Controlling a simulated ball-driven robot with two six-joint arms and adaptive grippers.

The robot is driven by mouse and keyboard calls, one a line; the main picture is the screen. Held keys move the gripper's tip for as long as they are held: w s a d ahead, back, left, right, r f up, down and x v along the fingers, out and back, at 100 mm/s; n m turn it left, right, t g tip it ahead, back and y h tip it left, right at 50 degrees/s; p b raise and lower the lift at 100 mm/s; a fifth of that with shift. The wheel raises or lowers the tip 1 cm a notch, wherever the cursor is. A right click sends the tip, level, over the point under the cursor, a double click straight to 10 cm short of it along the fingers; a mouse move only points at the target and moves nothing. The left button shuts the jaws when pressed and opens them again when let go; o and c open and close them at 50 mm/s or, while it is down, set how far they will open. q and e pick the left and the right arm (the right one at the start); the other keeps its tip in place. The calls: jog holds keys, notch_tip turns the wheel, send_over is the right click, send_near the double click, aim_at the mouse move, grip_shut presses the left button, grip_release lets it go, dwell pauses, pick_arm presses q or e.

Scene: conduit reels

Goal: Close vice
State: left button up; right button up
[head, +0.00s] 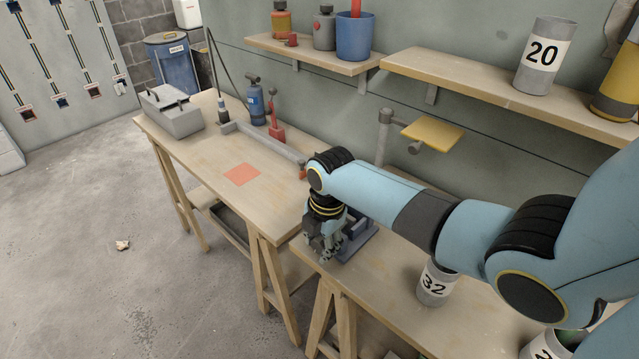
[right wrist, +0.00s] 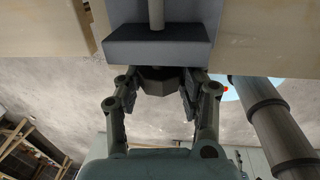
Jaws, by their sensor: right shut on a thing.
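The vice (head: 358,236) is a blue-grey block with a dark base, at the front edge of the near workbench. In the right wrist view its grey front block (right wrist: 157,48) fills the top middle, with a light screw rod behind it. A dark faceted knob (right wrist: 161,82) sits at the front of that block. My right gripper (right wrist: 160,90) is shut on this knob, with one finger on each side. In the head view my right gripper (head: 325,250) hangs down at the vice, and my arm hides part of it. The vice's jaw gap is not clear. My left gripper is out of view.
A grey tube marked 32 (head: 436,283) stands on the near workbench (head: 385,290), under my right arm. The far workbench (head: 205,155) holds a grey toolbox (head: 172,112), a blue bottle (head: 257,104) and a red patch (head: 242,174). Wall shelves (head: 490,90) run behind.

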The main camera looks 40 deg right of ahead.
jog(key=shift+t, duration=0.6)
jog(key=shift+s, duration=0.1)
jog(key=o, duration=1.2)
jog(key=shift+c, duration=0.2)
jog(key=v, duration=1.2)
